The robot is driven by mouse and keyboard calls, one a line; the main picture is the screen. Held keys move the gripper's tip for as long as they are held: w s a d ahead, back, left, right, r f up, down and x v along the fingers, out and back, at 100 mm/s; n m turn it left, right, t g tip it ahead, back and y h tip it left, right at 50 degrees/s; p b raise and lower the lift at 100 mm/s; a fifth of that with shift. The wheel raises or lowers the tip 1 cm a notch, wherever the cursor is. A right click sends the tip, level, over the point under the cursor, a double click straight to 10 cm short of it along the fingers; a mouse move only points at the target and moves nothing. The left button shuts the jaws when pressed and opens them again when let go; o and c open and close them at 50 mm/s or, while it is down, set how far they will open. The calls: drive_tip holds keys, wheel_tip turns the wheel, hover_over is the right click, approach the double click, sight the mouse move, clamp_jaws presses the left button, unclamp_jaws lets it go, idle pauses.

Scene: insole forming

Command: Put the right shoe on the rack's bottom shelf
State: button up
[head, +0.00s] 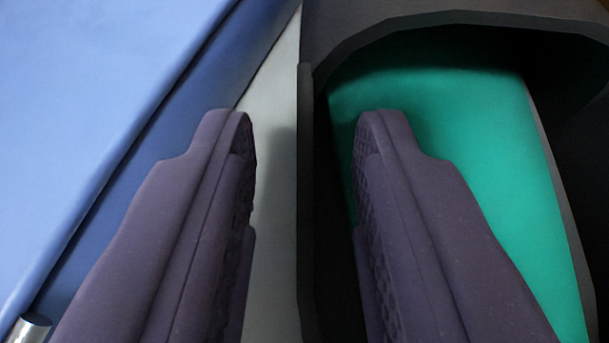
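A dark shoe (311,200) with a bright green insole (470,140) fills the right half of the head view. I look down into its opening, and its dark curved upper arches across the top. Whether it is the right shoe I cannot tell. My gripper (305,115) is open, with its two purple fingers apart. The shoe's near-vertical left side wall shows between them. The left finger is outside the shoe and the right finger is over the green insole. Neither finger visibly touches the wall. The rack is not recognisable in this view.
A large blue surface (100,110) with a darker blue side slants across the left. A pale grey strip (275,150) lies between it and the shoe. A small metal cylinder (30,328) shows at the bottom left corner.

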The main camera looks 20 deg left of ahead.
idle(0.4)
drive_tip(key=shift+s+d+r+p, duration=0.1)
drive_tip(key=shift+s+r+p, duration=0.15)
drive_tip(key=shift+r+p, duration=0.1)
drive_tip(key=p+v, duration=1.1)
drive_tip(key=p, duration=0.1)
drive_tip(key=shift+s+p, duration=0.15)
drive_tip(key=shift+p, duration=0.25)
drive_tip(key=shift+d, duration=0.1)
